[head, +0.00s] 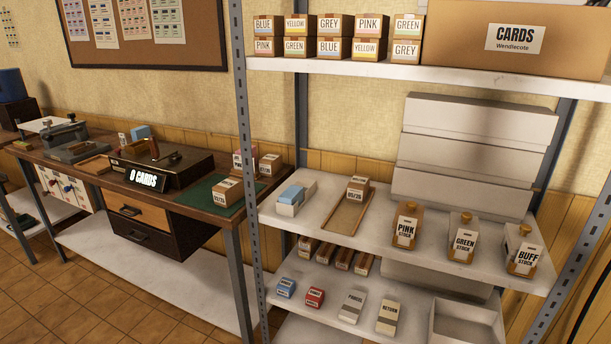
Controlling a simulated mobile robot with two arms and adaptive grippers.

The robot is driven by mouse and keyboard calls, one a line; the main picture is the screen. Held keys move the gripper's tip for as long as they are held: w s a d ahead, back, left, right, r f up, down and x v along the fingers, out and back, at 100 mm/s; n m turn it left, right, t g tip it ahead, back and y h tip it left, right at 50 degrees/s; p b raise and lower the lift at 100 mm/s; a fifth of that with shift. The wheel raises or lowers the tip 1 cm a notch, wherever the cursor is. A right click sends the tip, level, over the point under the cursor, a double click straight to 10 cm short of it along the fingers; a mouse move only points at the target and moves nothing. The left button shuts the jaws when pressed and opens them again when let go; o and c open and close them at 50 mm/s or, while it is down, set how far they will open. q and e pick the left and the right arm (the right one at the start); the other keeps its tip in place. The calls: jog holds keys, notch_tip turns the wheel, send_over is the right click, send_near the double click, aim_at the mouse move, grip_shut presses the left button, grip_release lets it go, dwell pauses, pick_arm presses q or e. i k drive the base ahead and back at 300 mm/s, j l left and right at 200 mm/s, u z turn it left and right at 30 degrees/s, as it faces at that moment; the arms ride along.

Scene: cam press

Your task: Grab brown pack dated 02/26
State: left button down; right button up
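No pack dated 02/26 can be made out for sure; the small date labels are hard to read. A brown pack (229,191) with a white date label stands on the green mat (200,196) on the desk. Another brown pack (357,187) with a date label, perhaps 05/26, sits at the back of a wooden tray (341,215) on the middle shelf. Two more packs stand behind the mat, a pale-labelled one (239,160) and a brown one (270,164). Neither of my grippers is in view.
Pink (405,229), green (463,241) and buff (523,254) stock bottles stand on the middle shelf (380,251). A blue and white block (290,200) lies left of the tray. The grey rack post (243,130) stands between desk and shelves.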

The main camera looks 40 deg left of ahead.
aim_at(230, 190)
jog(key=u, duration=1.65)
